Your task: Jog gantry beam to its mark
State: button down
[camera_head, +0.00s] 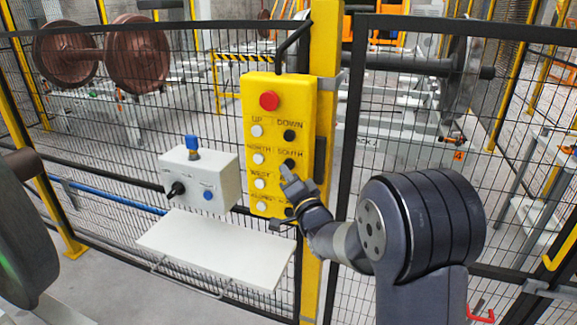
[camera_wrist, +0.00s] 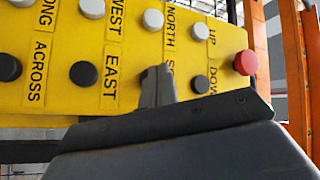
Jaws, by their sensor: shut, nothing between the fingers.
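A yellow button pendant (camera_head: 277,130) hangs on a yellow post, with a red button (camera_head: 269,101) on top and white and black buttons in pairs below. It also fills the wrist view (camera_wrist: 118,118), showing the EAST button (camera_wrist: 83,73) and DOWN button (camera_wrist: 200,84). My gripper (camera_head: 286,172) is shut and empty, its tips at the SOUTH button. In the wrist view the tips (camera_wrist: 157,75) hide that button and part of its label. I cannot tell whether they touch or press it. I cannot pick out the gantry beam or its mark with certainty.
A grey control box (camera_head: 200,176) with a blue knob sits left of the pendant, above a white shelf (camera_head: 215,248). Black mesh fencing spans the view. Behind it stand a rusty wheelset (camera_head: 138,55) and a dark horizontal bar (camera_head: 415,65). A dark wheel (camera_head: 22,235) is close at left.

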jog(key=shift+w+d, duration=0.15)
jog(key=shift+w, duration=0.2)
jog(key=shift+w+d+b, duration=0.15)
jog(key=shift+w+b, duration=0.25)
dwell(1.8)
jog(key=shift+s, duration=0.1)
dwell(1.4)
jog(key=shift+s+a+b, duration=0.3)
jog(key=shift+s+b, duration=0.3)
jog(key=shift+s, duration=0.1)
jog(key=s, duration=0.1)
jog(key=s+a+b, duration=0.1)
jog(key=s, duration=0.1)
jog(key=s+b, duration=0.1)
jog(key=shift+s+a, duration=0.35)
dwell(0.5)
